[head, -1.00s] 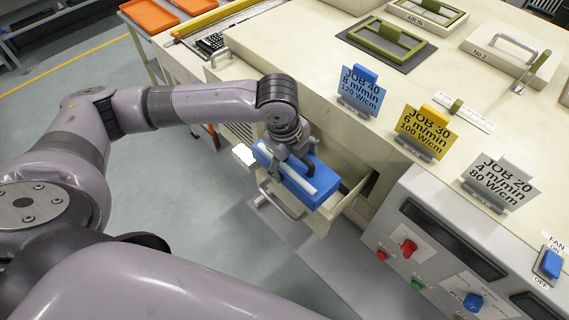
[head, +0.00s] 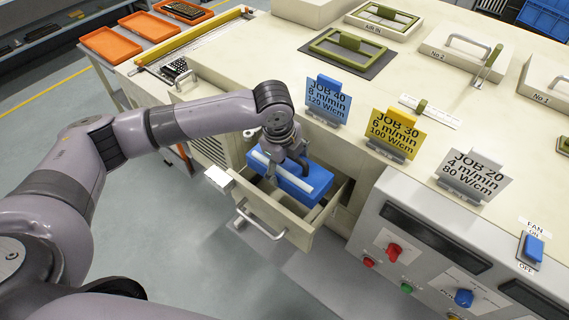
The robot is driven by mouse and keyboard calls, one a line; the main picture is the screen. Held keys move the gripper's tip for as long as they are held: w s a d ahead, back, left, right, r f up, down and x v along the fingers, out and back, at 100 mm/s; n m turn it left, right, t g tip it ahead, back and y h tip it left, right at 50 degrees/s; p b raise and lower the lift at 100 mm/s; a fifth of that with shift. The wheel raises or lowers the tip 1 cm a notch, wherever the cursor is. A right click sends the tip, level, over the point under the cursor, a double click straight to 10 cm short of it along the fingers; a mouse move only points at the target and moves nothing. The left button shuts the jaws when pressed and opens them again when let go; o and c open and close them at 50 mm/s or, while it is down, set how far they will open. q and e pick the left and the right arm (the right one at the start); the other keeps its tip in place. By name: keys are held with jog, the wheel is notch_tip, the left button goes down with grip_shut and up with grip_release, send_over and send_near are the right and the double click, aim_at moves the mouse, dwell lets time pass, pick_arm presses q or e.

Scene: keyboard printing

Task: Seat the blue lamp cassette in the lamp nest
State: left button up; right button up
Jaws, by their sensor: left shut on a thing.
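The blue lamp cassette (head: 297,183) is a long blue block with a pale strip along its near side. My left gripper (head: 285,161) is shut on it from above. The cassette is over the open cream drawer (head: 303,237) at the front of the machine, with the drawer's interior partly showing around it. Its underside is hidden, so I cannot tell how high it is above the drawer floor. I cannot make out the lamp nest for certain; the cassette and gripper cover part of the drawer. My right gripper is not in view.
The drawer's metal handle (head: 262,220) sticks out in front. Job cards stand on the machine top: blue (head: 328,99), yellow (head: 394,134) and white (head: 475,175). A grey control panel (head: 420,245) with knobs is at the lower right. Orange trays (head: 115,44) are at the back left.

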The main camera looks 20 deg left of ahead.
pick_arm(q)
jog(key=shift+f+b, duration=3.4)
jog(key=shift+f, duration=0.75)
jog(key=shift+r+p, duration=0.1)
jog(key=shift+p, duration=0.5)
jog(key=shift+p, duration=0.5)
jog(key=shift+f, duration=0.55)
